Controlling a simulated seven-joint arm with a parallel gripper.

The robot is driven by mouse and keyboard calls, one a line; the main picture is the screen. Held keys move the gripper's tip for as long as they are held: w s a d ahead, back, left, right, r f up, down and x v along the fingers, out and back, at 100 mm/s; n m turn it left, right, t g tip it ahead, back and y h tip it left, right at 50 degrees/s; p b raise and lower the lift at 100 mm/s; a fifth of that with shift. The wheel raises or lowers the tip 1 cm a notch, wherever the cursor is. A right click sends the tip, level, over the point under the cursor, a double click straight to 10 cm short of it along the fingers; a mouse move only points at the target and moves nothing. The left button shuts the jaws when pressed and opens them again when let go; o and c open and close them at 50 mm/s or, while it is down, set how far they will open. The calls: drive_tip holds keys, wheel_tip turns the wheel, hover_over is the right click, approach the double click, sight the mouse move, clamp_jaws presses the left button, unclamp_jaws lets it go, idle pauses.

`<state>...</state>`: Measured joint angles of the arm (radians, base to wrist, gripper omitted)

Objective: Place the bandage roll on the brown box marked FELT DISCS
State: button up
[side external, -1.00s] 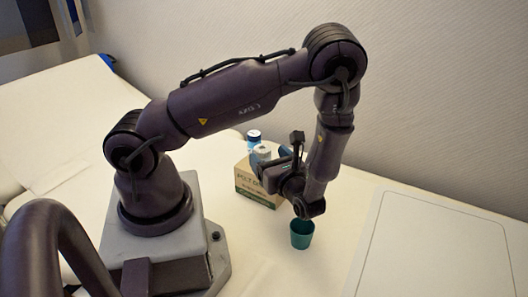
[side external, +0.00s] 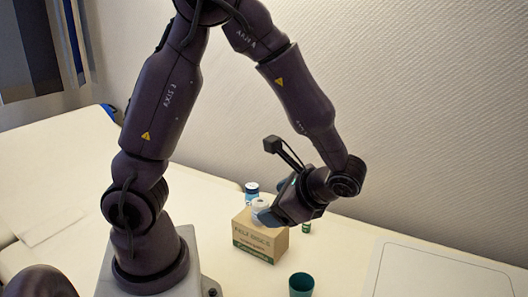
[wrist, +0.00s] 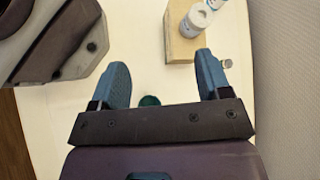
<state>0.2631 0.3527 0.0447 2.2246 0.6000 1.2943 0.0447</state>
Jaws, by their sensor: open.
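The brown box (side external: 259,240) marked FELT DISCS stands on the pale surface; it also shows in the wrist view (wrist: 181,48).
A white-and-blue container (side external: 251,191) stands close behind the roll; I cannot tell whether it touches the box. A small green container (side external: 307,227) is right of the box. A green cup (side external: 301,285) stands in front. A pale panel (side external: 440,272) lies at the right.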

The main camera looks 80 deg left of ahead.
drive_tip(key=s+d+r+n+t+h, duration=0.2)
drive_tip(key=r+n+t+h, duration=0.1)
drive_tip(key=r, duration=0.4)
drive_tip(key=s+d+r+n+t+h, duration=0.2)
drive_tip(key=r+n+t+h, duration=0.2)
drive_tip(key=r+t+h, duration=0.1)
drive_tip(key=r+t, duration=0.1)
drive_tip(key=t, duration=0.1)
drive_tip(key=shift+d+r+t+h, duration=0.15)
drive_tip(key=shift+r+t+h, duration=0.15)
drive_tip(key=shift+r+t, duration=0.1)
